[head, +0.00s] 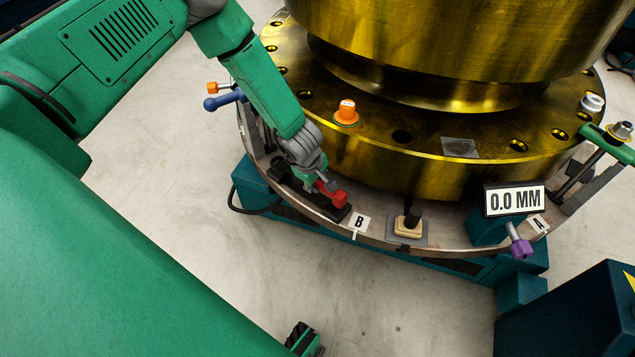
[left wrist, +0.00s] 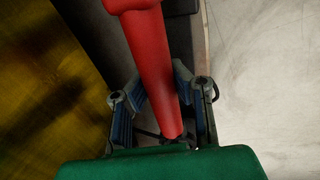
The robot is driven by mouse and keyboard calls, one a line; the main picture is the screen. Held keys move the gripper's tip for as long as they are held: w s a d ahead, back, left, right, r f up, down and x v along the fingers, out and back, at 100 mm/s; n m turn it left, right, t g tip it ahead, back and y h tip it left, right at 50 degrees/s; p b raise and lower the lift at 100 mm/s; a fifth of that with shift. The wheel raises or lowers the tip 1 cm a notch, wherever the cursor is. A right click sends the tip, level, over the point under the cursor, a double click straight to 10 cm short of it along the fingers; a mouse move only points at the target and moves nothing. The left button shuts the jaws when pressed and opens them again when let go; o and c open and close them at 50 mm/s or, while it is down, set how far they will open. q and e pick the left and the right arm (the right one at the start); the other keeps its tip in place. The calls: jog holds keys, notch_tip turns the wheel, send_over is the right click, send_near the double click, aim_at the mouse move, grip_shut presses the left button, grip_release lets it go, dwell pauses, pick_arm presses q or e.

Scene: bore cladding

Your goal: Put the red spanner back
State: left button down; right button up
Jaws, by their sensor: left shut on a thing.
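The red spanner (head: 334,194) is in my left gripper (head: 322,180), low over the curved ledge at the foot of the brass flange. In the left wrist view the spanner (left wrist: 150,60) runs between the two fingers (left wrist: 158,100), which are shut on its shaft. A black holder (head: 337,213) lies on the ledge under the gripper and spanner. I cannot tell whether the spanner touches the holder. The gripper hides part of both. My right gripper is not in view.
The brass flange (head: 390,165) with an orange-capped part (head: 346,112) stands close beside the gripper. Right along the ledge are label B (head: 359,224), a small pale block (head: 408,227), a 0.0 MM display (head: 514,200) and a purple knob (head: 519,244).

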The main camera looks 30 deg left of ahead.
pick_arm(q)
jog(key=shift+f, duration=0.2)
jog(key=shift+f+b, duration=0.8)
jog(key=shift+f, duration=0.1)
jog(key=c, duration=1.4)
grip_release()
jog(key=o, duration=0.5)
jog(key=shift+r, duration=0.15)
jog(key=p+v, duration=0.6)
jog(key=v, duration=0.1)
